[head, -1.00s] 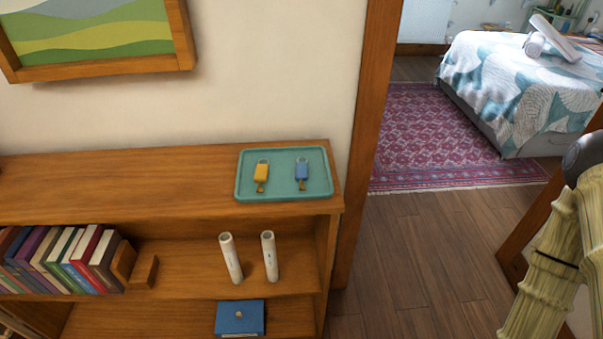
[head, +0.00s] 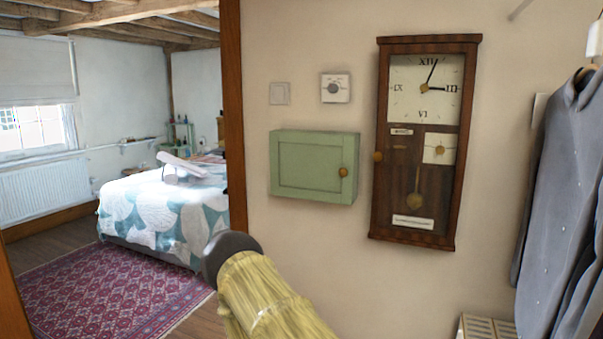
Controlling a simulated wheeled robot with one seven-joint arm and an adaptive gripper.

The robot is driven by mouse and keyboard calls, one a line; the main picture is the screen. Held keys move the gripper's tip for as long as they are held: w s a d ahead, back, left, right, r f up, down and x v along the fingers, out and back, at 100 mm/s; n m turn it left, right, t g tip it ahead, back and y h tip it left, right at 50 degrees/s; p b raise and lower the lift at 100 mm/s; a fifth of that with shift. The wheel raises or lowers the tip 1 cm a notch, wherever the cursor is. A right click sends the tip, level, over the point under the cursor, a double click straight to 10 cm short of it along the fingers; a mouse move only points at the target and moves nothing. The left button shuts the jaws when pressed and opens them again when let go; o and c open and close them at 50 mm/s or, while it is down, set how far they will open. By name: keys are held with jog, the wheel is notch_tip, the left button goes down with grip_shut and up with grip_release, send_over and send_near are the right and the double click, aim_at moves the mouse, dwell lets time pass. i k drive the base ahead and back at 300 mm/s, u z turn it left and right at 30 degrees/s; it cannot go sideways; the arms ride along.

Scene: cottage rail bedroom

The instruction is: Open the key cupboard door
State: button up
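The key cupboard (head: 313,167) is a small pale green box on the cream wall, left of the tall clock. Its panelled door is shut, with a round brown knob (head: 343,172) at the right side of the door. Part of my arm shows at the bottom, below and left of the cupboard and apart from it. My gripper is not in view.
A dark wooden wall clock (head: 425,143) hangs just right of the cupboard, with its own knob on the left edge. A dial (head: 335,87) and a switch (head: 280,93) sit above. Grey clothes (head: 563,180) hang at the right. A doorway to a bedroom opens at the left.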

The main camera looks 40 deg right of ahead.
aim_at(320, 166)
jog(key=u, duration=0.4)
jog(key=k, duration=0.3)
jog(key=z, duration=1.2)
jog(key=i, duration=0.75)
jog(key=z, duration=0.05)
